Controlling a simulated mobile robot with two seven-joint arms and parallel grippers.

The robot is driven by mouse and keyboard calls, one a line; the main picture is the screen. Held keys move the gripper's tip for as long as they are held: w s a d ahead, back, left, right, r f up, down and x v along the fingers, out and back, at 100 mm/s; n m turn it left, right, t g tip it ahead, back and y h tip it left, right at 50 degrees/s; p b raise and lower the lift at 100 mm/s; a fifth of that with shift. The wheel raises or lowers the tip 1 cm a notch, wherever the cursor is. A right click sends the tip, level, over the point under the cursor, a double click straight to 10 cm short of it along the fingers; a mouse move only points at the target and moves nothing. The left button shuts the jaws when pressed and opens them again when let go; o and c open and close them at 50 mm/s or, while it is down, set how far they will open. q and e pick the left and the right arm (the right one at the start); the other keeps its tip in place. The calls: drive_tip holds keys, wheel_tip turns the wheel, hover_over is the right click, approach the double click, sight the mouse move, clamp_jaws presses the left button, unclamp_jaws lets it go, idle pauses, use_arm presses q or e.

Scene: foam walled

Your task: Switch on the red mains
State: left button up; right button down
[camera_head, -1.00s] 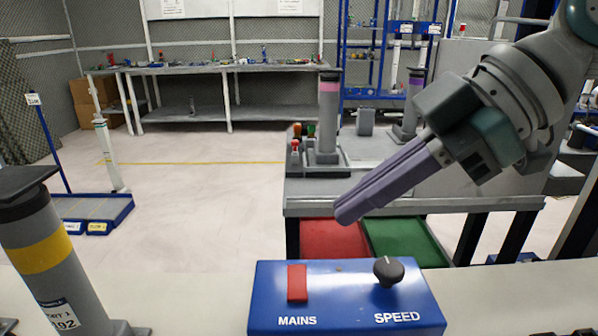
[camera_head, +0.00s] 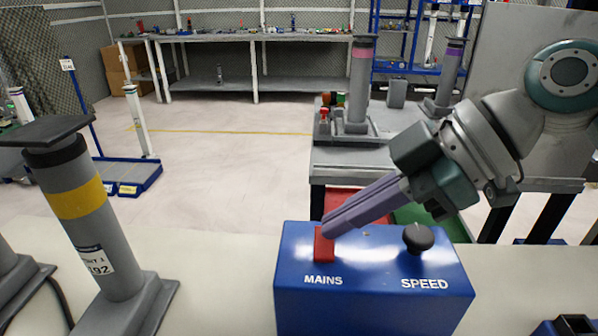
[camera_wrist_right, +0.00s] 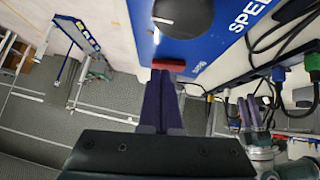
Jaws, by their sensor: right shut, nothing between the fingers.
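The blue control box (camera_head: 372,290) stands on the pale bench top at the front. Its red MAINS switch (camera_head: 324,246) is on the left of its top, and the black SPEED knob (camera_head: 418,238) is on the right. My right gripper (camera_head: 328,230) is shut and empty, its purple fingers slanting down to the left with their tips at the far end of the red switch. The right wrist view shows the fingertips (camera_wrist_right: 163,74) right at the red switch (camera_wrist_right: 169,65); whether they press it is unclear.
A grey post with a yellow band (camera_head: 78,200) stands on the bench left of the box. Behind are a grey table (camera_head: 345,157) with red and green trays beneath, and a blue floor platform (camera_head: 128,178). The bench between post and box is clear.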

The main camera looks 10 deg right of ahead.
use_arm(q)
drive_tip(key=shift+f, duration=0.2)
use_arm(e)
drive_tip(key=shift+w+f, duration=0.1)
drive_tip(key=shift+f, duration=0.2)
use_arm(q)
drive_tip(key=shift+w+d, duration=0.25)
drive_tip(key=shift+w, duration=0.05)
use_arm(e)
drive_tip(key=shift+w+d+g, duration=0.15)
drive_tip(key=shift+g, duration=0.25)
use_arm(q)
drive_tip(key=shift+s, duration=0.1)
drive_tip(key=shift+r, duration=0.1)
